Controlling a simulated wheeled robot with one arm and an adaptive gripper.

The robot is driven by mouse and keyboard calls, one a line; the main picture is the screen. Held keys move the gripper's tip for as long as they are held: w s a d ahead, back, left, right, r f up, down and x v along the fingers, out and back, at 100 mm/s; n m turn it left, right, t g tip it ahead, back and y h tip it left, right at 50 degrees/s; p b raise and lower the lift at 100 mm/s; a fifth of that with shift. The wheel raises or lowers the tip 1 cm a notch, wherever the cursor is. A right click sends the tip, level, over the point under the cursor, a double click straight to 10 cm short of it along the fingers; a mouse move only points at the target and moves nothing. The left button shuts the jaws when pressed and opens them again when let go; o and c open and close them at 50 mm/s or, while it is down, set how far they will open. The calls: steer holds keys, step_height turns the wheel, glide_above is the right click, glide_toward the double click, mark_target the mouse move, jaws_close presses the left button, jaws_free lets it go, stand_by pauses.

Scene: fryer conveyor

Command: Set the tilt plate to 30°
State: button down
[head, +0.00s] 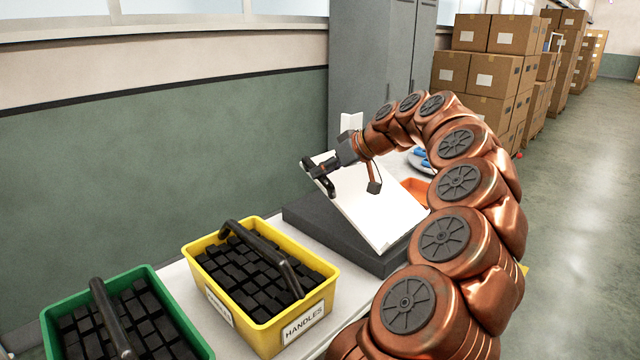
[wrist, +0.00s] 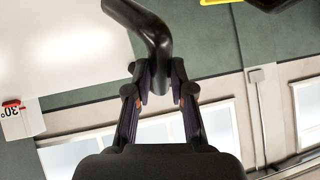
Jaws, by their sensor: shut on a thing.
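The tilt plate (head: 378,208) is a white panel standing tilted on a dark grey base (head: 335,238) on the table. Its upper edge is at the left. A black handle (head: 318,177) sits by that upper edge. My gripper (head: 332,164) is shut on the handle. In the wrist view, both fingers (wrist: 158,80) close around the black handle (wrist: 150,28), beside the white plate (wrist: 70,45). A white label reading 30° (wrist: 20,120) shows upside down at the left, with a small red mark (wrist: 13,103) at it. The plate's exact angle cannot be read.
A yellow bin marked HANDLES (head: 262,325) and a green bin (head: 180,335), both full of black parts, stand to the left on the table (head: 190,290). An orange item (head: 416,188) lies behind the plate. A grey cabinet (head: 360,70) and stacked cartons (head: 495,75) are behind.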

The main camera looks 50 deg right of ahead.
steer(key=shift+s+r, duration=0.25)
steer(key=shift+r, duration=0.05)
steer(key=c, duration=1)
jaws_free()
steer(key=v, duration=1.2)
steer(key=shift+s, duration=0.15)
steer(key=shift+f, duration=0.15)
steer(key=shift+a, duration=0.1)
